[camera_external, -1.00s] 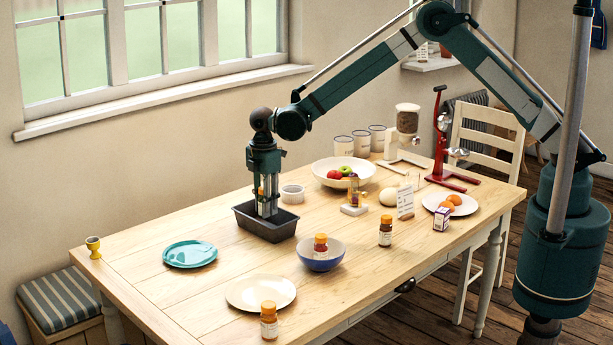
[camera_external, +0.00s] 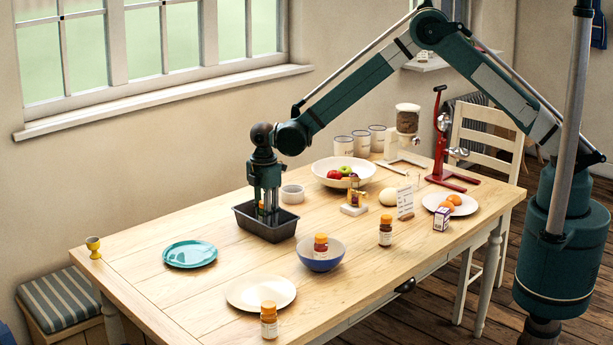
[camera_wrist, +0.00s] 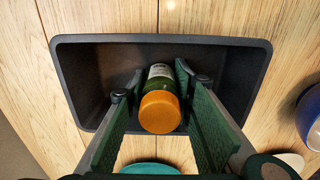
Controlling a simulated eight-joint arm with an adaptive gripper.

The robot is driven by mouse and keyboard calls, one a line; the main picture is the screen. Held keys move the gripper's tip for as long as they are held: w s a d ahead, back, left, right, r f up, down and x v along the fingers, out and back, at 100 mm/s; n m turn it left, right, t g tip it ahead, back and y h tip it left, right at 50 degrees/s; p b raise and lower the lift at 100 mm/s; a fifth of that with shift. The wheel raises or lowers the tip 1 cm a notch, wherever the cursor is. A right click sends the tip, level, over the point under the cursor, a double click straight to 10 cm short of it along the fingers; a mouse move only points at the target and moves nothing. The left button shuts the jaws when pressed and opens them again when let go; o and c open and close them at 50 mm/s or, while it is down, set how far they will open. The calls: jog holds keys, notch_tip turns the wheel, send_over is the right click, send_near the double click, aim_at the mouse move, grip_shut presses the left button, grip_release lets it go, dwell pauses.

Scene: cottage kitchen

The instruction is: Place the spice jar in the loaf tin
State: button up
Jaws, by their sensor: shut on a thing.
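A spice jar with an orange lid, green contents and a pale label (camera_wrist: 160,108) is between the fingers of my gripper (camera_wrist: 157,86), which is shut on it. In the external view my gripper (camera_external: 267,210) points straight down into the dark loaf tin (camera_external: 285,232), and the jar is mostly hidden by the fingers and the tin wall. In the wrist view the jar is over the inside of the tin (camera_wrist: 225,45), nearer its front long wall. I cannot tell whether the jar touches the tin floor.
Other orange-lidded jars stand in the blue bowl (camera_external: 318,262), on the table (camera_external: 385,230) and beside the cream plate (camera_external: 258,292). A teal plate (camera_external: 190,254) is left of the tin.

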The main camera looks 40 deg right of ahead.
jog(key=shift+f, duration=0.2)
jog(key=o, duration=1)
jog(key=shift+c, duration=0.2)
jog(key=shift+r, duration=0.2)
notch_tip(320, 180, up, 12)
jog(key=shift+p, duration=0.35)
dwell(0.5)
